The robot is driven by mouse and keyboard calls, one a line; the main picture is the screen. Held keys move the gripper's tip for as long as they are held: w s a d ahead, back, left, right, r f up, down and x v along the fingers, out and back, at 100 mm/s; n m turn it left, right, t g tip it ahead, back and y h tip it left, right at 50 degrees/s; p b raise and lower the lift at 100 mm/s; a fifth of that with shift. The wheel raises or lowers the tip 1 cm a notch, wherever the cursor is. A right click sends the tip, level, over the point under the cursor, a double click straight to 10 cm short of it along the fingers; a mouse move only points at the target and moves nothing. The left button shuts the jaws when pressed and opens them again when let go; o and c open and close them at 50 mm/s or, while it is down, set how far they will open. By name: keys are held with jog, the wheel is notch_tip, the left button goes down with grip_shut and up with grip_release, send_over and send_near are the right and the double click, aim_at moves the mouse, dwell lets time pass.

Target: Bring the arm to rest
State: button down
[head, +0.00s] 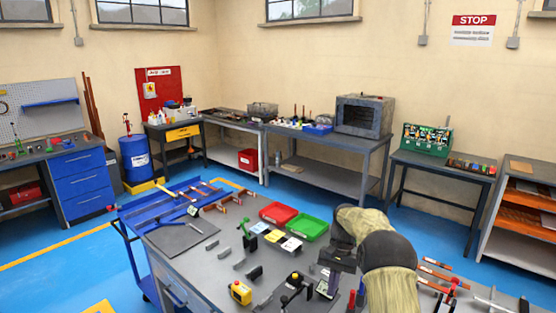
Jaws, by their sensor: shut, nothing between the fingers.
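My arm, in beige sleeves with dark joint covers, reaches over the right part of the grey workbench (205,245) in the head view. My gripper (328,287) is the dark piece at the arm's end, low over the bench top and pointing down. Its fingers are small in this view and look shut, with nothing seen between them. I cannot tell whether the fingertips touch the bench. Part of the bench behind the arm is hidden.
Near the gripper are a yellow box (240,292) and a black-handled tool (293,283). A red tray (278,213) and a green tray (307,227) stand farther back. A blue cart (160,208) adjoins the left.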

jog(key=s+r+n+t+h, duration=0.1)
jog(key=s+r+n+t, duration=0.1)
jog(key=s, duration=1.1)
jog(key=s+r+n+t+h, duration=0.1)
jog(key=s+r+t, duration=0.3)
jog(key=s, duration=1)
jog(key=shift+s+a+n+t, duration=0.15)
jog(key=shift+a+n+t, duration=0.2)
jog(key=shift+n+t, duration=0.25)
